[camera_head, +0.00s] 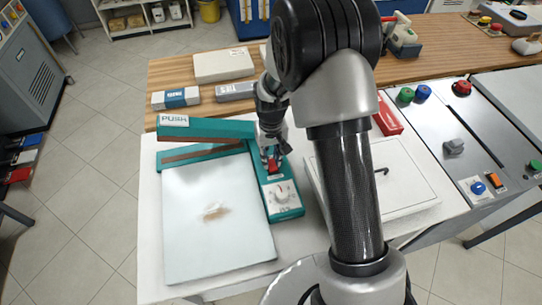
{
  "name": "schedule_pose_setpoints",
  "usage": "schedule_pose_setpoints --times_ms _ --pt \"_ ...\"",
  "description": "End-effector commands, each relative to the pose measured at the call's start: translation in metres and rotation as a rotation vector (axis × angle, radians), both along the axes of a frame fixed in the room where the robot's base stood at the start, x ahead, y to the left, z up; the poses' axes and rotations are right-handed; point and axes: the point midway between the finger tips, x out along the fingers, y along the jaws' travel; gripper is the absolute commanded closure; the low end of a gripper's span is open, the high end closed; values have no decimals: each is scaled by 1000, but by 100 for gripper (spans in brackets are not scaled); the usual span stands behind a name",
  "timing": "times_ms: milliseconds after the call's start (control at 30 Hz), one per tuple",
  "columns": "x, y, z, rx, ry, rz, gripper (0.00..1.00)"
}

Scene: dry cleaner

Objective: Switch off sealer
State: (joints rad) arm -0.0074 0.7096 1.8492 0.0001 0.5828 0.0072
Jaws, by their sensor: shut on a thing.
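The teal sealer (205,128) stands on the white worktable, with its long pressing arm marked PUSH raised at the left. Its control panel (283,208) has a white round knob (281,194) with a scale. A red switch (271,174) shows at the panel's upper end. My gripper (270,163) points down over that end, its fingers shut at the red switch. The fingers partly hide the switch, and I cannot tell its position.
A pale board (215,245) lies before the sealer. A white lidded box (395,182) and a red object (388,118) sit to its right, partly behind my arm. A grey console (455,140) with coloured buttons is farther right. Boxes (222,65) lie on the wooden counter behind.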

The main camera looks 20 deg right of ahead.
Motion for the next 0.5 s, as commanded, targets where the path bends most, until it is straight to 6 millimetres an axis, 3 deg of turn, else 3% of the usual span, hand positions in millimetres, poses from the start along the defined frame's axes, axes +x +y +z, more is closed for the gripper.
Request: schedule_pose_setpoints --times_ms 233,500 --pt "-1 0 0 0 -21 0 100" --pt "-5 0 0 0 -166 0 100"
